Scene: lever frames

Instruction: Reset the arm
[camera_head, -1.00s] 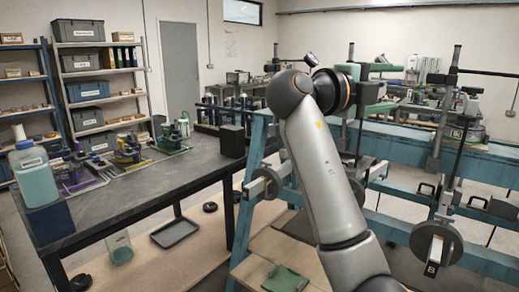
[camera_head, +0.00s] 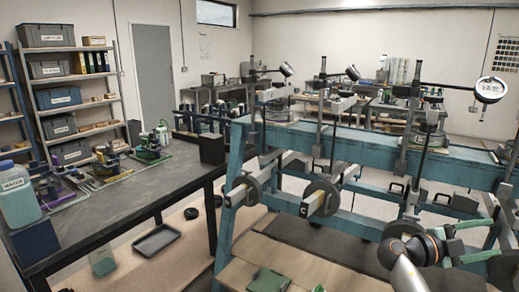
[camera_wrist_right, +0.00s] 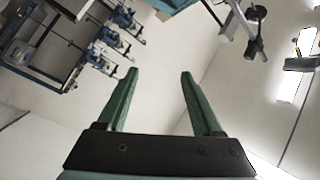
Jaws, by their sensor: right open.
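My right arm comes in at the lower right of the head view. Its right gripper (camera_head: 492,240) has two green fingers spread apart, in front of the lower part of the blue lever frame (camera_head: 345,143). In the right wrist view the gripper (camera_wrist_right: 155,85) is open, with nothing between its fingers. The frame carries round weights (camera_head: 322,198) on its lower bars and dial gauges (camera_head: 490,90) on posts above. My left gripper is in neither view.
A dark workbench (camera_head: 130,200) with a water bottle (camera_head: 17,195) and small devices stands at the left. Shelves with bins (camera_head: 60,97) stand behind it. A grey tray (camera_head: 157,240) lies on the low board under the bench. Another bench (camera_head: 370,110) stands at the back.

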